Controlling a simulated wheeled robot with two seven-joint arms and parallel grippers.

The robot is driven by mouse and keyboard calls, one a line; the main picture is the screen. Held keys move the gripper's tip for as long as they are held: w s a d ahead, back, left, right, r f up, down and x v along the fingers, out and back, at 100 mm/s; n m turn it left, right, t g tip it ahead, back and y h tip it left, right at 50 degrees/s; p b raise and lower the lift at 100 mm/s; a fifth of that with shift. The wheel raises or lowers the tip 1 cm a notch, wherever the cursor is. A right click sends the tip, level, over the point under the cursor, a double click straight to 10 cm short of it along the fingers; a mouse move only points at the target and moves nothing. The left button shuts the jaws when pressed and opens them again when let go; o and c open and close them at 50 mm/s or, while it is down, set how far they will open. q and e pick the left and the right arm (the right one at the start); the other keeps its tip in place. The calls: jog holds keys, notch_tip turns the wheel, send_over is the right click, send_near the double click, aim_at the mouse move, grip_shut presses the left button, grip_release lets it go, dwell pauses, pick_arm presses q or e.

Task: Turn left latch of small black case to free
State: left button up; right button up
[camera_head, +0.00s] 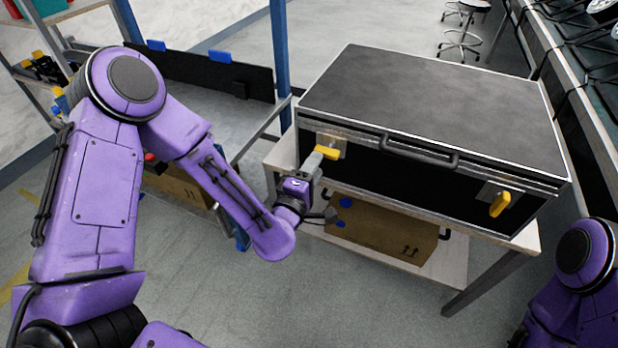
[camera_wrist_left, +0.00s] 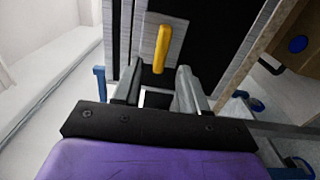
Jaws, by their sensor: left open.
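The small black case (camera_head: 435,105) lies closed on a white table, with a grey top and metal edges. Its left latch (camera_head: 326,152) has a yellow handle on a metal plate and points sideways in the head view. The same yellow handle shows in the left wrist view (camera_wrist_left: 161,48), its near end close to the gap between my fingertips. My left gripper (camera_head: 313,165) is open at this latch; it also shows in the left wrist view (camera_wrist_left: 160,75). I cannot tell whether a finger touches the handle. My right gripper is out of view.
The case's right latch (camera_head: 500,204) has a yellow handle hanging down at a slant. A carry handle (camera_head: 420,151) sits between the latches. A cardboard box (camera_head: 382,232) stands on the table's lower shelf. A blue post (camera_head: 280,60) rises left of the case.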

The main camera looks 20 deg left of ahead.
pick_arm(q)
jog(key=s, duration=0.5)
jog(key=shift+s+a+b, duration=0.1)
jog(key=shift+s+b, duration=0.1)
jog(key=shift+b, duration=0.2)
jog(key=s+a+f+m+g+y+p, duration=0.1)
jog(key=s+a+f+m+g+p, duration=0.3)
jog(key=f, duration=0.3)
jog(key=s+a+f+m+g+p, duration=0.1)
jog(key=s+f+m+g, duration=0.4)
jog(key=s+f, duration=0.15)
jog(key=s+a+f+m+g+y+p, duration=0.1)
jog(key=s+a+f+g+p, duration=0.1)
jog(key=s, duration=0.5)
jog(key=s+a+f+m+g+y+p, duration=0.1)
jog(key=s+a+f+g+y+p, duration=0.1)
jog(key=s+a, duration=0.3)
jog(key=s+g+p, duration=0.1)
jog(key=s, duration=0.2)
jog(key=shift+f+g, duration=0.2)
jog(key=shift+g, duration=0.2)
